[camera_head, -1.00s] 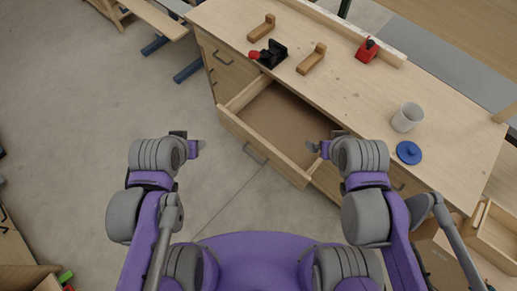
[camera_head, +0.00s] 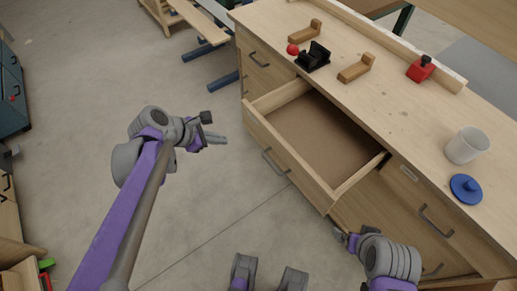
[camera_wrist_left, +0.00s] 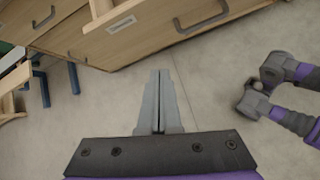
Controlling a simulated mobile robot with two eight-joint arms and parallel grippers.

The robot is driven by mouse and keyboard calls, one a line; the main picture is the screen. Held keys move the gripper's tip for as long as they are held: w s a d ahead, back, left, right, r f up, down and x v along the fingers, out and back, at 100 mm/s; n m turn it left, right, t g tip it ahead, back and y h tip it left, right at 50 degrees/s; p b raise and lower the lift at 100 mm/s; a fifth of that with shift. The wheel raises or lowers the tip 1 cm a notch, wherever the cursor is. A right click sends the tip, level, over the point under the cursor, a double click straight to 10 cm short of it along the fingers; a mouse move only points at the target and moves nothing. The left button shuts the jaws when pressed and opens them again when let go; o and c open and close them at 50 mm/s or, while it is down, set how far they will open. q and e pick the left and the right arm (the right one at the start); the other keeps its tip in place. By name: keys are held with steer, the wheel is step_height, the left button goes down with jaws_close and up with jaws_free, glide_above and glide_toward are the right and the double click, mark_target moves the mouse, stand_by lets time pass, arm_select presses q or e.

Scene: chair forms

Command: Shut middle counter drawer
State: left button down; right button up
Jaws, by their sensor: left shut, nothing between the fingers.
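The middle counter drawer (camera_head: 290,158) is pulled out of the wooden counter in the head view. It looks empty, and its bar handle (camera_head: 274,163) is on the front panel. In the left wrist view a drawer front with a handle (camera_wrist_left: 205,20) and a label crosses the top. My left gripper (camera_head: 222,138) is shut and empty, left of the drawer front and apart from it. Its fingers are together in the left wrist view (camera_wrist_left: 159,75). My right gripper (camera_head: 340,235) is low, near the drawer's right front corner; its jaws are too small to read.
Closed drawers flank the open one. Grey floor left of the counter is clear.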

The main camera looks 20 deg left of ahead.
arm_select(q)
steer(key=w+a+f+n, duration=0.1)
steer(key=f+n, duration=0.1)
steer(key=n+b, duration=0.2)
steer(key=b, duration=0.2)
glide_toward(257, 133)
step_height(257, 133, down, 4)
steer(key=shift+w+d+f+t+h, duration=0.25)
steer(key=shift+w+d+t+h, duration=0.05)
steer(key=shift+w+d, duration=0.85)
steer(key=shift+w, duration=0.2)
arm_select(e)
steer(key=shift+s+d+f, duration=0.1)
steer(key=shift+s+f, duration=0.05)
steer(key=shift+f, duration=0.8)
steer(key=shift+s+d+f, duration=0.1)
steer(key=shift+f, duration=0.85)
steer(key=shift+s+d+f, duration=0.1)
steer(key=shift+s+f, duration=0.05)
steer(key=shift+f, duration=0.8)
